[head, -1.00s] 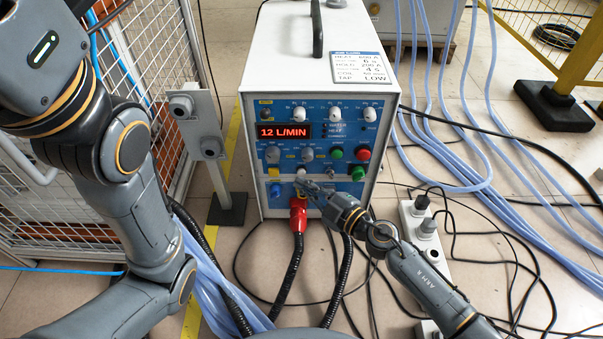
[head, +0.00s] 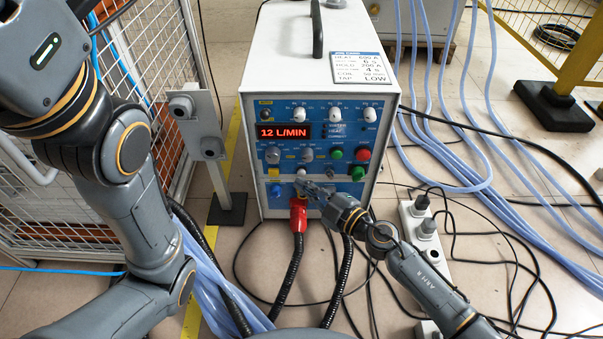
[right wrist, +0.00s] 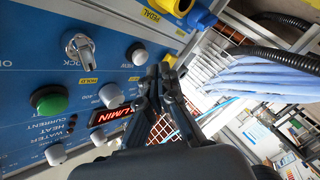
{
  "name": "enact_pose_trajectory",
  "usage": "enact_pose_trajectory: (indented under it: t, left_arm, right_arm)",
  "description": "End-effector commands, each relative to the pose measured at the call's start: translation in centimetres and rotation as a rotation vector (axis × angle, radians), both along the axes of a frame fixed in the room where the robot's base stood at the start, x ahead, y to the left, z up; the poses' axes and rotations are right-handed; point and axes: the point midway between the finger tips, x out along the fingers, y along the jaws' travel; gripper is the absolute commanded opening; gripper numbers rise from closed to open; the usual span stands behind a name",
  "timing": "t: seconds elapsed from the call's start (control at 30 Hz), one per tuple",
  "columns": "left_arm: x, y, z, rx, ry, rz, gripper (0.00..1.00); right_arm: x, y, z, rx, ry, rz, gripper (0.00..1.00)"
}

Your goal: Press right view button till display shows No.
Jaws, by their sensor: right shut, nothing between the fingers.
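The heater's red display (head: 283,131) reads "12 L/MIN"; part of it shows in the right wrist view (right wrist: 112,115). My right gripper (head: 302,184) is shut and empty, its tips close to the lower front panel. In the right wrist view its fingertips (right wrist: 165,68) are together beside a pale round button (right wrist: 137,54); I cannot tell whether they touch it. That button shows in the head view (head: 302,172) just above the tips. My left gripper is out of view.
Green (head: 336,154) and red (head: 363,154) buttons sit right of the pale ones. A red plug (head: 298,213) with a black cable is below the panel. A grey post (head: 212,150) and mesh cage are left. A power strip (head: 424,235) and hoses lie right.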

Motion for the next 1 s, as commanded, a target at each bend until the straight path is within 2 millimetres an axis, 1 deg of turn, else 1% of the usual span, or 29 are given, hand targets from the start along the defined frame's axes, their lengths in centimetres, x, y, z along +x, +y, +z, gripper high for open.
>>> enact_pose_trajectory:
  t: [0.23, 0.53, 1.0]
  left_arm:
    - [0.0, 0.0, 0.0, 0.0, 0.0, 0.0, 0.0]
    - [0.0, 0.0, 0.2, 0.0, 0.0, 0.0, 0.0]
    - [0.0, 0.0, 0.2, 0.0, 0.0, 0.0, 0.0]
  right_arm:
    - [0.1, 0.0, 0.0, 0.0, 0.0, 0.0, 0.0]
    - [0.9, 0.0, 0.0, 0.0, 0.0, 0.0, 0.0]
    - [1.0, 0.0, 0.0, 0.0, 0.0, 0.0, 0.0]
